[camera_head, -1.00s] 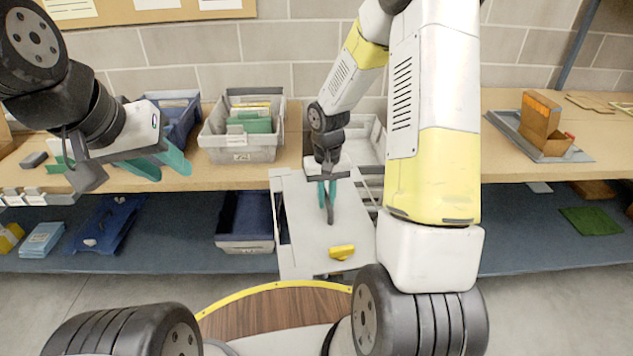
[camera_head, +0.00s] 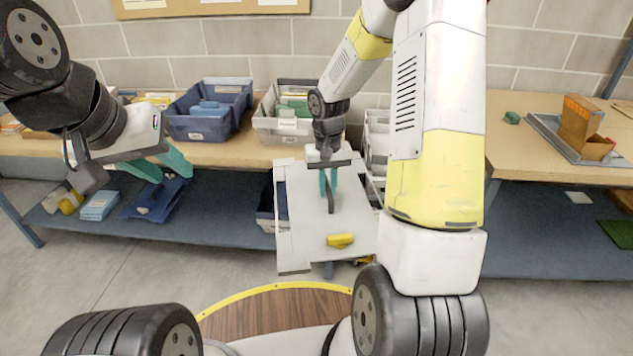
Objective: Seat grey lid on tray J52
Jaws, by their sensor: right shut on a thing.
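A light grey panel (camera_head: 300,235), which looks like the lid, is under my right gripper (camera_head: 328,184), in front of the bench. The gripper's teal fingers are shut at a dark upright part on it. A yellow piece (camera_head: 340,240) is near its front edge. Tray J52 cannot be picked out, as the labels are too small to read. A grey tray (camera_head: 273,136) with green and white contents stands on the bench behind. Another grey tray (camera_head: 376,150) is partly hidden by my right arm. My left gripper (camera_head: 163,166) is open and empty at the left.
A blue bin (camera_head: 195,127) with blue items stands left of the grey tray. The lower shelf (camera_head: 215,205) holds blue items. Bare floor (camera_head: 150,265) lies in front.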

